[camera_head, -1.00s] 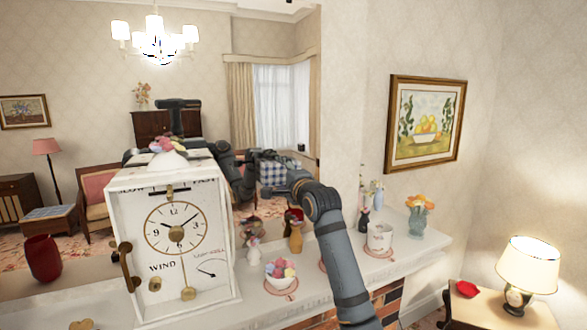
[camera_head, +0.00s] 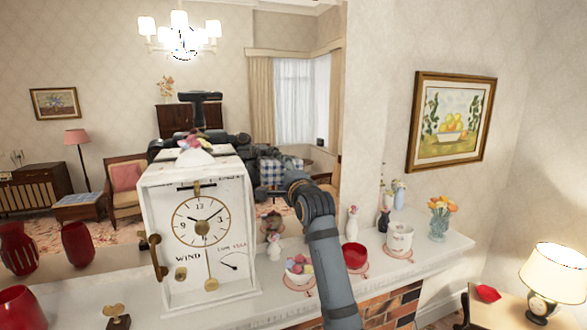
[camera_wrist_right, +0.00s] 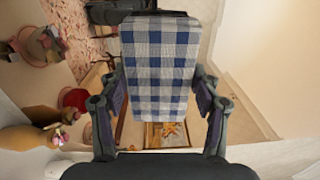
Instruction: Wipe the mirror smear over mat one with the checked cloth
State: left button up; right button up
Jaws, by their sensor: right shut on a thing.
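The blue-and-white checked cloth (camera_wrist_right: 160,75) hangs between the two fingers of my right gripper (camera_wrist_right: 160,108), which is shut on it. In the head view a checked patch (camera_head: 278,173) shows beyond my right wrist, in front of the mirror (camera_head: 225,62); I cannot tell whether it is cloth or reflection, or whether the cloth touches the glass. I cannot make out a smear. My left gripper is out of view.
A white clock box (camera_head: 215,262) stands left of my right arm. A small white figurine (camera_head: 274,247), another figurine (camera_head: 352,222) and a flower vase (camera_head: 440,220) stand on the mantel (camera_head: 440,248). Red vases (camera_head: 18,307) are at the left. A lamp (camera_head: 556,272) stands lower right.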

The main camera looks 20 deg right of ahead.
jog(key=shift+d, duration=0.1)
jog(key=shift+s+f, duration=0.15)
jog(key=shift+s, duration=0.75)
jog(key=shift+s+f, duration=0.2)
jog(key=shift+s, duration=0.7)
jog(key=shift+s+f, duration=0.15)
jog(key=shift+s, duration=0.75)
jog(key=s, duration=0.3)
jog(key=shift+d+f, duration=0.1)
jog(key=shift+w, duration=0.15)
